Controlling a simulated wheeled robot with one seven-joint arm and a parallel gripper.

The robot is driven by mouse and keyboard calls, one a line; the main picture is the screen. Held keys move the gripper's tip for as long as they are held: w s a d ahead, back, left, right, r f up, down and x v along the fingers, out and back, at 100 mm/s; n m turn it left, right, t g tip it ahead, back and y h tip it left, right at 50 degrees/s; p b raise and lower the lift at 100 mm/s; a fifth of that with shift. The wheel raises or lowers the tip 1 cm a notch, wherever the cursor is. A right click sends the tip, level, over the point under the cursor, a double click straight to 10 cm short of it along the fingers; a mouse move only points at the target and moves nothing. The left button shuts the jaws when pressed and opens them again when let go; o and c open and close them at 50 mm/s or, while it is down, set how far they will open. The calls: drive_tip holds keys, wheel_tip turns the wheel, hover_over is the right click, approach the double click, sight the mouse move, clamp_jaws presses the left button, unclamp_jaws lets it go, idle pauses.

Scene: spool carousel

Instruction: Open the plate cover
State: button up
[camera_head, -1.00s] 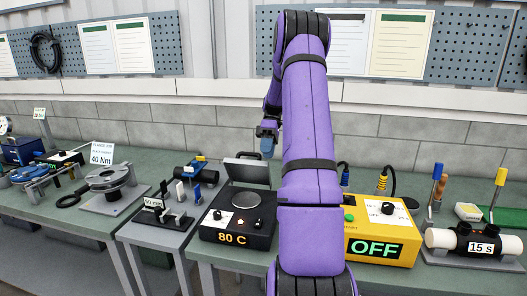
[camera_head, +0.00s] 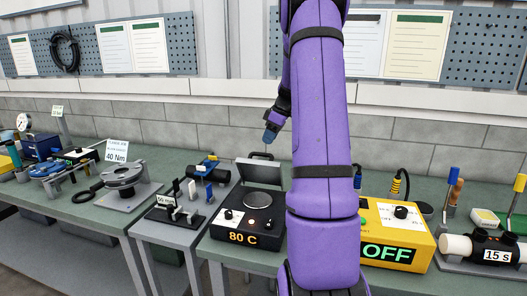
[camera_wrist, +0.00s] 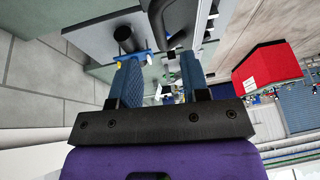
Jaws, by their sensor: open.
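The hot plate unit (camera_head: 246,236) is a black box with an orange "80 C" display, standing on the green bench in the head view. Its round grey plate (camera_head: 257,199) is uncovered. The grey plate cover (camera_head: 258,172) stands raised and tilted at the back of the unit, with a dark handle (camera_head: 261,155) on its top edge. My gripper (camera_head: 270,136) is above and behind the cover, apart from it. In the wrist view, the two blue fingers of my gripper (camera_wrist: 160,70) are spread with nothing held between them. My purple arm hides the bench right of the unit.
A yellow box (camera_head: 412,226) reading "OFF" stands right of my arm. A black-based fixture (camera_head: 173,213) and the "40 Nm" stand (camera_head: 122,172) are to the left. A white cylinder device (camera_head: 456,246) marked "15 s" is at far right. A grey brick wall (camera_head: 215,125) rises behind.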

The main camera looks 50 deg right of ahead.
hover_over(262, 169)
drive_tip(key=w+d, duration=0.1)
drive_tip(key=d, duration=0.1)
drive_tip(key=f, duration=0.5)
drive_tip(key=shift+w+d+f, duration=0.1)
drive_tip(key=shift+d+f, duration=0.1)
drive_tip(key=shift+f, duration=0.05)
clamp_jaws()
